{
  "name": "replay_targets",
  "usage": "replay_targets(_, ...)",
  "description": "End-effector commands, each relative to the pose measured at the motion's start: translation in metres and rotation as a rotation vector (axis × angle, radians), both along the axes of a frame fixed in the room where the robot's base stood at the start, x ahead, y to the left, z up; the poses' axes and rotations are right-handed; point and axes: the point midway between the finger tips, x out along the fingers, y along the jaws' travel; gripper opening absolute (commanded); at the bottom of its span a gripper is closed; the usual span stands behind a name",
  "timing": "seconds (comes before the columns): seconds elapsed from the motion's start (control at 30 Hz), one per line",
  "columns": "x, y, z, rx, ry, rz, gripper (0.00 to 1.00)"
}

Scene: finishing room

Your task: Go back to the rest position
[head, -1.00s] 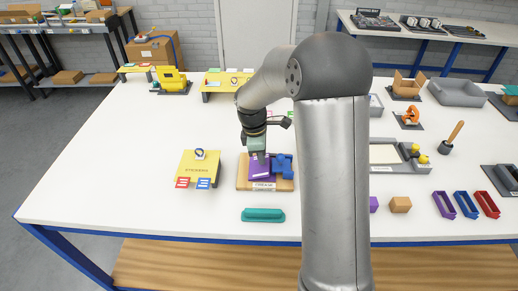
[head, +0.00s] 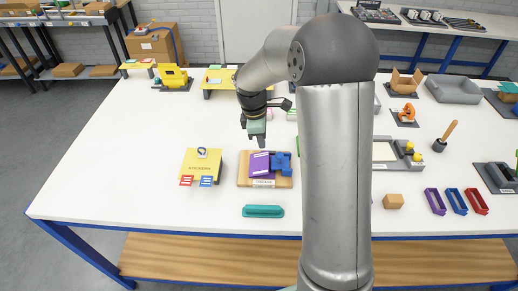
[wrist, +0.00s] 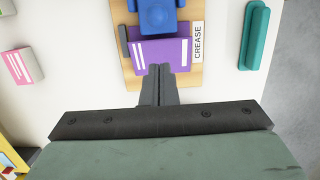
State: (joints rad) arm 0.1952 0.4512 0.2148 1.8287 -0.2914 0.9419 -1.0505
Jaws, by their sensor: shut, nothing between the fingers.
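In the wrist view my gripper (wrist: 159,84) points at the near edge of a purple folded piece (wrist: 150,55). The purple piece also lies on the board in the head view (head: 259,164), beside a blue fixture (head: 281,163). The gripper looks raised clear of the piece. My arm hides part of the table right of the board.
A yellow sticker block (head: 200,164) stands left of the board. A teal bar (head: 263,211) lies in front of it. The table's left side is largely clear.

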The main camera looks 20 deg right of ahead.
Motion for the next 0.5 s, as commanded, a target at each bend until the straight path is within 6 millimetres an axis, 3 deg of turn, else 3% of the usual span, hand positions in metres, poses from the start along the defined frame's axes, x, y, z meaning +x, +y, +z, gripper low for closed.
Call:
replay_targets(0.33,-0.003,0.001,0.002,-0.001,-0.004,-0.012,0.0)
replay_targets(0.43,-0.018,0.004,0.014,-0.007,-0.023,-0.081,0.0)
replay_targets(0.5,-0.04,0.008,0.029,-0.011,-0.05,-0.179,0.0)
